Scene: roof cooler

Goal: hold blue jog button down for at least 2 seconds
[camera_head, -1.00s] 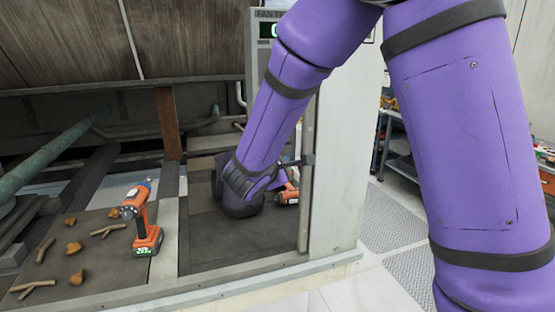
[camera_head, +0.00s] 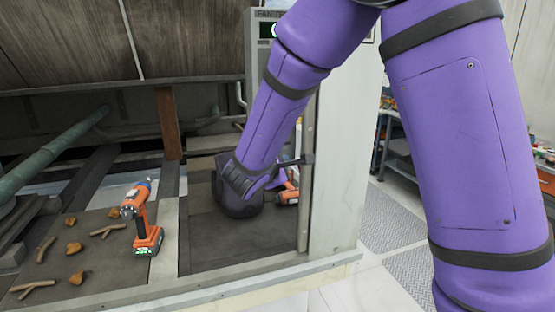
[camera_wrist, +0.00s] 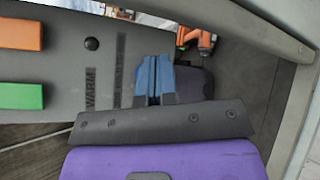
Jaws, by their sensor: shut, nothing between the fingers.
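In the wrist view, a grey control panel (camera_wrist: 65,75) carries an orange button (camera_wrist: 20,34), a green button (camera_wrist: 21,96), a black knob (camera_wrist: 91,43) and the label WARM. My gripper (camera_wrist: 154,60) shows as two blue fingers pressed together side by side, shut and empty, in front of the panel's right edge. I cannot clearly tell a blue jog button apart from these fingers; it may be hidden behind them or out of view. I cannot tell whether the fingertips touch the panel. In the head view my arm covers most of the panel, and the fingers are hard to make out.
An orange drill (camera_head: 146,222) stands on the roof deck, and another (camera_head: 288,194) lies behind my wrist. Twigs (camera_head: 107,230) and brown lumps (camera_head: 75,248) lie at the left. A green pipe (camera_head: 50,150) runs at the left.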

